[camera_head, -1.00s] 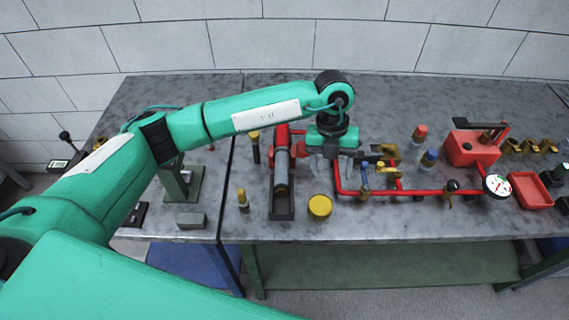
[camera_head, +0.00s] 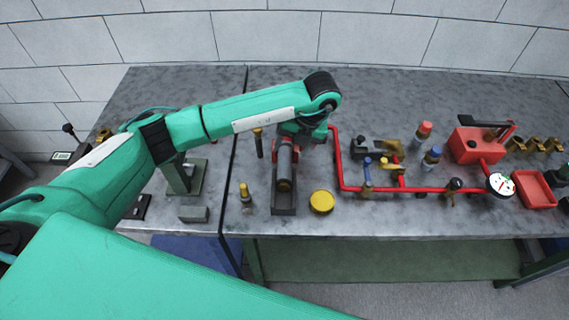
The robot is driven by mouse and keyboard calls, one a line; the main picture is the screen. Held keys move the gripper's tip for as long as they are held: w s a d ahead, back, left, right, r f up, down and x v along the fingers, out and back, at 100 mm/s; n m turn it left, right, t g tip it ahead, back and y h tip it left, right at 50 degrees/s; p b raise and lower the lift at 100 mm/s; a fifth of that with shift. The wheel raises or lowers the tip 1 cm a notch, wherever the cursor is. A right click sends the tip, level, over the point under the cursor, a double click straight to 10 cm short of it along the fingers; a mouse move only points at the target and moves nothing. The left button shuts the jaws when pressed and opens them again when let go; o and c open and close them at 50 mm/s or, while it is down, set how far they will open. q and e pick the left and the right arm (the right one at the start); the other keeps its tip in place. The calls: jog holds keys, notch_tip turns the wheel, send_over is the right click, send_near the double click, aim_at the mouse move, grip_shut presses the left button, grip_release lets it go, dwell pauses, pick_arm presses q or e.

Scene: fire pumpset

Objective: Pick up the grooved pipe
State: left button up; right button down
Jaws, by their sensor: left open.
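The grooved pipe, which I take to be the dark grey cylinder (camera_head: 285,166), lies lengthwise in a dark open holder (camera_head: 284,211) left of the middle of the table. My left arm reaches in from the left, and its wrist bends down over the far end of the pipe. My left gripper (camera_head: 286,143) is open at that far end. Its fingers are small and partly hidden by the wrist, so I cannot tell whether they touch the pipe. My right gripper does not show.
A yellow round cap (camera_head: 321,201) and a brass-tipped piece (camera_head: 245,195) flank the holder. Red piping (camera_head: 341,165) with valves runs right to a white gauge (camera_head: 500,184). A red tank (camera_head: 473,145) and red tray (camera_head: 534,190) stand farther right. The back of the table is clear.

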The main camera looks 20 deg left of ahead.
aim_at(287, 157)
pick_arm(q)
jog(key=p+x, duration=0.2)
jog(key=x, duration=0.3)
jog(key=shift+w+p, duration=0.3)
jog(key=shift+p, duration=0.1)
jog(key=shift+f, duration=0.35)
jog(key=c, duration=1.2)
grip_shut()
jog(key=shift+r, duration=0.1)
